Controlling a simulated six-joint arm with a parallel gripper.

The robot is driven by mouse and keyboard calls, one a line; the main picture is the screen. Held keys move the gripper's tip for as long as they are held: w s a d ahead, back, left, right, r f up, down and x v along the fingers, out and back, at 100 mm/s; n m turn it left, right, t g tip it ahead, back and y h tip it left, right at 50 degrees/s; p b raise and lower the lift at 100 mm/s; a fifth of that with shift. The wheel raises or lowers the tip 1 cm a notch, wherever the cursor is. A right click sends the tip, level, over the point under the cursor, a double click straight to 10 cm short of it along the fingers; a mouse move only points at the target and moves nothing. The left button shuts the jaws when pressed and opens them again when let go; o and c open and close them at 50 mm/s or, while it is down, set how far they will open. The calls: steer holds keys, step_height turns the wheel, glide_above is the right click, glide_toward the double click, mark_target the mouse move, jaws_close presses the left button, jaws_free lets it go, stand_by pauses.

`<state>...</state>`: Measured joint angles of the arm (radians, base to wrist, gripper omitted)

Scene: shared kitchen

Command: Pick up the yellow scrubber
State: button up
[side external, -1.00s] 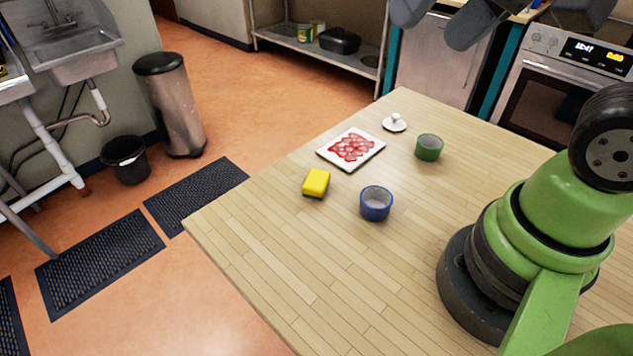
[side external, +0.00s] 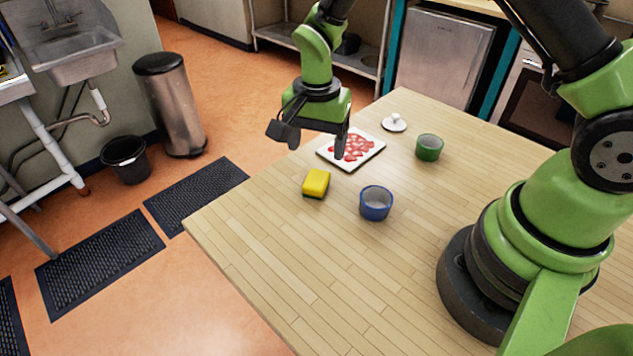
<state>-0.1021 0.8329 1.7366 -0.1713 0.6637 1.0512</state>
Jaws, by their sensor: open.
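The yellow scrubber (side external: 316,182) is a small block with a dark green underside. It lies on the wooden table, left of the blue bowl. My gripper (side external: 314,148) points down with its two dark fingers spread apart and nothing between them. In the picture it appears just above the scrubber, with the right finger overlapping the white tray of red slices. I cannot tell its exact height. The scrubber is fully visible and not touched.
A blue bowl (side external: 376,204) stands close to the right of the scrubber. A white tray (side external: 372,158) with red slices lies behind it. A green bowl (side external: 429,147) and a white lid (side external: 394,124) are further back. The front of the wooden table (side external: 300,270) is clear.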

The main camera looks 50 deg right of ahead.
mark_target(316, 178)
steer(key=f, duration=0.8)
steer(key=shift+s+a+f, duration=0.1)
steer(key=shift+a, duration=0.1)
steer(key=shift+c, duration=0.2)
steer(key=c, duration=1)
